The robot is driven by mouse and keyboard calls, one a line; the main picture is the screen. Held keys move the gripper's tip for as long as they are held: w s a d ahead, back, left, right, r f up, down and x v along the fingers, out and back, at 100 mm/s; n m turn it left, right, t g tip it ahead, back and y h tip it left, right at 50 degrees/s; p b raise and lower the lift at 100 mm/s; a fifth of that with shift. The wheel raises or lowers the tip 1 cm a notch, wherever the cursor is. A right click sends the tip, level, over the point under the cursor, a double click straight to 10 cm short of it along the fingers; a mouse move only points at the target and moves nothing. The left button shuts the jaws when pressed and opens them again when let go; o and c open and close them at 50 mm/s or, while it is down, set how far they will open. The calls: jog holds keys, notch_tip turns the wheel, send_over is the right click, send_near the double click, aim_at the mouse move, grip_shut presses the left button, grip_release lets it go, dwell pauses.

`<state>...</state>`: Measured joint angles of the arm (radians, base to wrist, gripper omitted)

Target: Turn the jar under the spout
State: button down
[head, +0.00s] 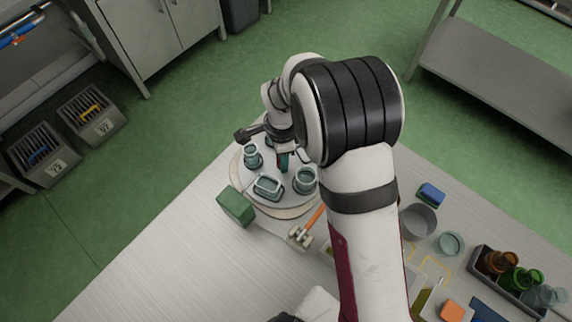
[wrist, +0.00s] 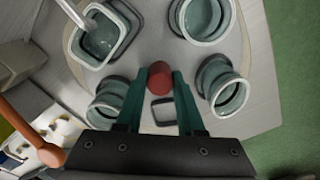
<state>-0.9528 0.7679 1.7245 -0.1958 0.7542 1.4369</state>
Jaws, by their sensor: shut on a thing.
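A round turntable (head: 287,209) carries several teal glass jars. In the wrist view a squarish jar (wrist: 77,45) is at upper left, with a pale spout (wrist: 76,12) over its mouth. Round jars stand at top (wrist: 203,20), right (wrist: 224,88) and lower left (wrist: 106,105). In the head view the squarish jar (head: 267,188) is at the front, with round jars to its left (head: 251,157) and right (head: 305,181). My gripper (wrist: 159,82) is shut on a red knob (wrist: 160,75) near the turntable's middle. My arm hides the turntable's far right.
A green box (head: 235,207) stands by the turntable's front left edge. An orange-handled tool (head: 309,224) lies close to its front. A grey pot (head: 418,222), glass bowl (head: 450,243), blue sponge (head: 431,194) and bottle rack (head: 500,285) are right of my arm. The bench's left front is clear.

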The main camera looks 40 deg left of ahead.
jog(key=shift+m, duration=1)
jog(key=shift+m, duration=0.4)
jog(key=c, duration=0.7)
grip_release()
